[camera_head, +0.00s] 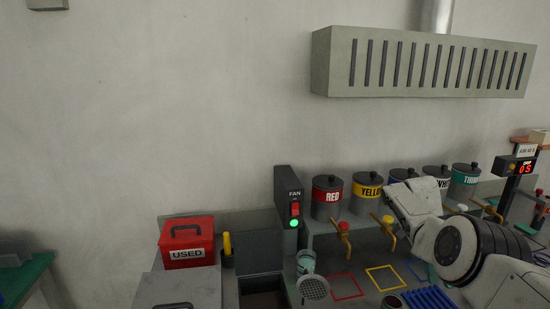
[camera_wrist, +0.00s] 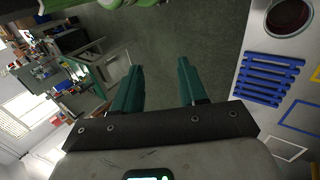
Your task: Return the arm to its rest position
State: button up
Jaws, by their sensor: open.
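My arm shows at the right of the head view, white with a dark ringed joint, reaching over the work surface in front of the paint cans. My gripper's jaws are outside the head view. In the wrist view my gripper (camera_wrist: 158,85) has two teal fingers, which stand apart with nothing between them. Beyond the fingers lies the dark grey floor (camera_wrist: 205,40). To their right is the light bench top with a blue slatted rack (camera_wrist: 270,78), apart from the fingers. The rack also shows in the head view (camera_head: 430,299).
A fan switch box (camera_head: 289,208) with a green light stands beside a red USED box (camera_head: 187,242). Cans labelled RED (camera_head: 326,196), YELLOW (camera_head: 368,193) and others line a shelf with taps. A vent hood (camera_head: 420,65) hangs above. A cup (camera_head: 306,262) and strainer (camera_head: 313,288) sit in front.

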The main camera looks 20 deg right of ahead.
jog(key=s+a+f+n+t+h+b, duration=0.1)
jog(key=s+a+f+n+t, duration=0.2)
jog(key=a+f, duration=0.65)
jog(key=s+a+f+n+h+b, duration=0.15)
jog(key=a+f+n, duration=0.35)
jog(key=f, duration=1)
jog(key=s+a+r+n+t+b, duration=0.1)
jog(key=s+a+n+t, duration=0.3)
jog(key=s+a+n, duration=0.7)
jog(key=s+a+b, duration=0.1)
jog(key=s+a, duration=0.5)
jog(key=s, duration=0.1)
jog(key=shift+r+n+t+y+b, duration=0.25)
jog(key=shift+n+t+y+b, duration=0.05)
jog(key=shift+t+y+b, duration=0.1)
